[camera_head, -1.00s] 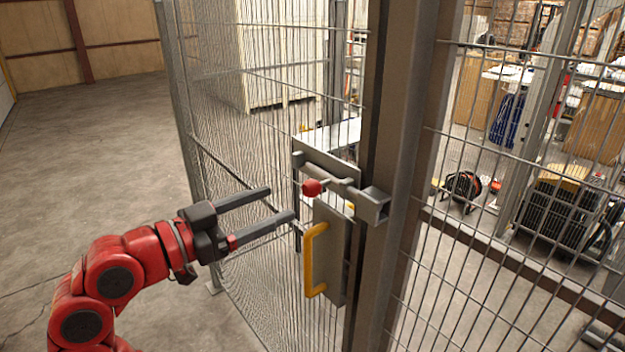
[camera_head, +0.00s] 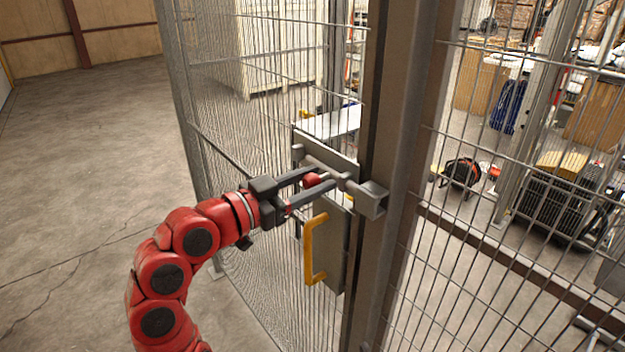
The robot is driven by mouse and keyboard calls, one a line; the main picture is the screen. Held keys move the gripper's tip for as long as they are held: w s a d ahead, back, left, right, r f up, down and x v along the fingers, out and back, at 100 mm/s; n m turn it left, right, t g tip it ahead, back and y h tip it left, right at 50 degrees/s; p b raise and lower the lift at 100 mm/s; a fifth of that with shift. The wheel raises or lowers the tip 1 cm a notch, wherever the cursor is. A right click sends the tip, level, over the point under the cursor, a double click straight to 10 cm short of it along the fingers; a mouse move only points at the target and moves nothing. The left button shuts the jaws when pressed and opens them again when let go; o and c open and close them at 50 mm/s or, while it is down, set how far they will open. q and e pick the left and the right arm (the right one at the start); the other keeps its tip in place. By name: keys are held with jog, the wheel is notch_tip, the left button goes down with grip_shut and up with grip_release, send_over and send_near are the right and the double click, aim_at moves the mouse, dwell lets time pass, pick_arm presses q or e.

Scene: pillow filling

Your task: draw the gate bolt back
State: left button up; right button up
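The gate bolt (camera_head: 343,181) is a grey bar on a metal plate of the mesh gate. Its right end reaches the grey keeper (camera_head: 371,199) on the post. A red knob (camera_head: 311,180) sits on the bolt's handle. My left gripper (camera_head: 322,182) is open, with one dark finger above and behind the knob and the other below and in front. The knob shows between the fingers; I cannot tell whether either finger touches it. My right gripper is not in view.
A yellow pull handle (camera_head: 314,250) is just below the bolt. The grey post (camera_head: 395,150) stands right of it, with mesh fence (camera_head: 490,220) beyond. Open concrete floor (camera_head: 90,170) lies to the left. Machines and boxes stand behind the fence.

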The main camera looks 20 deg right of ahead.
pick_arm(q)
grip_shut()
dwell(1.1)
